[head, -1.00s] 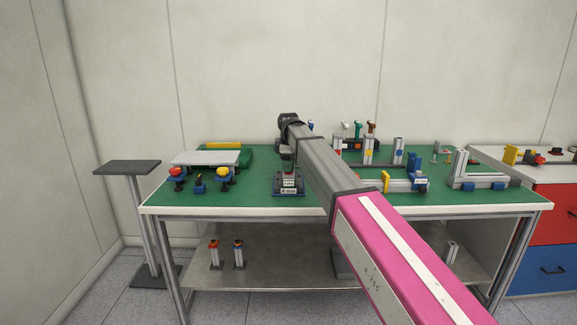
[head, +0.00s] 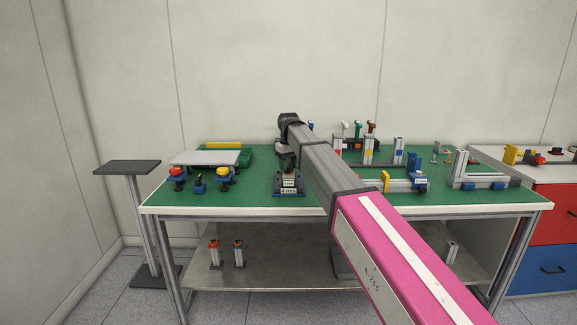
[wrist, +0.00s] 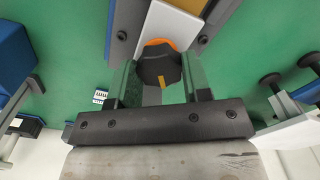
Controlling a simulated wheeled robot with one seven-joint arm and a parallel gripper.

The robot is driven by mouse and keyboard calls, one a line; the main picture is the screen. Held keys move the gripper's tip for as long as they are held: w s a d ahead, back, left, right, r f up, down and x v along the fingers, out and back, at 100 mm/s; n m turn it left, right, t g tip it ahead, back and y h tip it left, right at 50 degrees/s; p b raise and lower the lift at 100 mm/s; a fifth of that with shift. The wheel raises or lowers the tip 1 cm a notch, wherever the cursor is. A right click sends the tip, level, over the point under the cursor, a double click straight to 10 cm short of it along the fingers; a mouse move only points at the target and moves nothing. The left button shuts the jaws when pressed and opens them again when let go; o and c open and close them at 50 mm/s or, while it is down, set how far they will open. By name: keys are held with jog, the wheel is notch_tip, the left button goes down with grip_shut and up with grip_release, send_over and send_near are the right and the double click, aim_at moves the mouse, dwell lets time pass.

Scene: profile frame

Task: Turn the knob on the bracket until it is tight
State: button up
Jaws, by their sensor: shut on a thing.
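In the wrist view a dark knob (wrist: 158,68) with a yellow mark sits between the two fingers of my gripper (wrist: 163,85), which is shut on it. An orange part (wrist: 157,42) shows just behind the knob. Behind that is a light metal profile (wrist: 165,20) of the bracket, with dark plates along its sides. In the head view my gripper (head: 288,160) points down over a small labelled stand (head: 289,190) on the green bench top. The knob itself is too small and covered to make out there.
Left on the bench (head: 240,205) stand a raised grey plate (head: 205,158) and red, blue and yellow knobbed parts. Right are metal profile frames (head: 480,170) and a yellow and blue fixture (head: 405,182).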

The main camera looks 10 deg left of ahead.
aim_at(288, 166)
jog(key=m, duration=0.5)
jog(key=shift+m, duration=0.4)
dwell(0.4)
jog(key=o, duration=0.6)
jog(key=shift+o, duration=0.2)
notch_tip(288, 166, up, 11)
jog(key=shift+f, duration=0.1)
